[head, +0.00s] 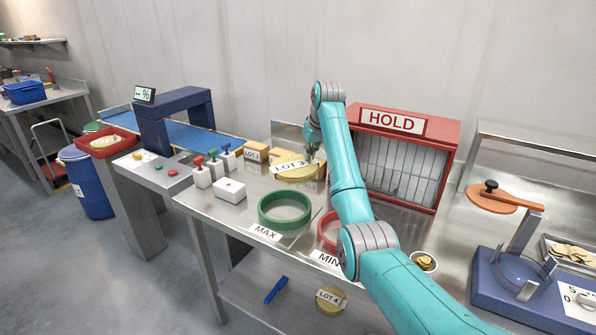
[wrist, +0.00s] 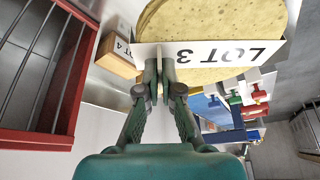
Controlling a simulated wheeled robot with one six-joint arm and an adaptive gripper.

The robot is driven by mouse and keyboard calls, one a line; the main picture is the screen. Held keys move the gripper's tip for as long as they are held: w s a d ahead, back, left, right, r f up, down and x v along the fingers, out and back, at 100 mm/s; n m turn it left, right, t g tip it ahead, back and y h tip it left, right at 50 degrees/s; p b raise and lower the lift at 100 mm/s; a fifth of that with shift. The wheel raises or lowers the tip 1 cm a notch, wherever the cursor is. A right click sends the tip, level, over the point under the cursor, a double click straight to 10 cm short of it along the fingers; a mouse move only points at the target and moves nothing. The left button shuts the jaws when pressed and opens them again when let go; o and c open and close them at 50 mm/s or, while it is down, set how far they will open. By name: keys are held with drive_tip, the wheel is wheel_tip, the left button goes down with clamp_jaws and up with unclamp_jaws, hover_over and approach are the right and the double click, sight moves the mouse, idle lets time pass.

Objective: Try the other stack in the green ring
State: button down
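The LOT 3 stack (head: 297,178) is a round yellow stack of chips with a white label, in the head view above the back of the steel table. It fills the top of the wrist view (wrist: 210,20). My gripper (head: 315,153) is at the right edge of this stack; its fingers (wrist: 167,75) are close together on the LOT 3 label. The green ring (head: 284,227), marked MAX, lies empty on the table in front of the stack. The LOT 4 stack (head: 331,308) lies on the lower shelf. The red ring (head: 325,241), marked MIN, is partly hidden by my arm.
A red HOLD cabinet (head: 448,165) stands behind my arm. Small tan lot boxes (head: 255,152) stand at the table's back. A small cup (head: 424,261) and a blue device (head: 500,295) are at right.

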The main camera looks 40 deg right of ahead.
sight(305, 172)
drive_tip(key=shift+n, duration=0.4)
drive_tip(key=a+f, duration=0.4)
drive_tip(key=shift+w+a+f, duration=0.15)
drive_tip(key=shift+a+f, duration=0.05)
drive_tip(key=shift+f, duration=2.9)
drive_tip(key=shift+f, duration=1.45)
drive_tip(key=c, duration=1.2)
unclamp_jaws()
drive_tip(key=shift+c, duration=0.2)
drive_tip(key=v, duration=1)
drive_tip(key=shift+d+r, duration=0.15)
drive_tip(key=shift+r, duration=0.05)
drive_tip(key=shift+v, duration=0.8)
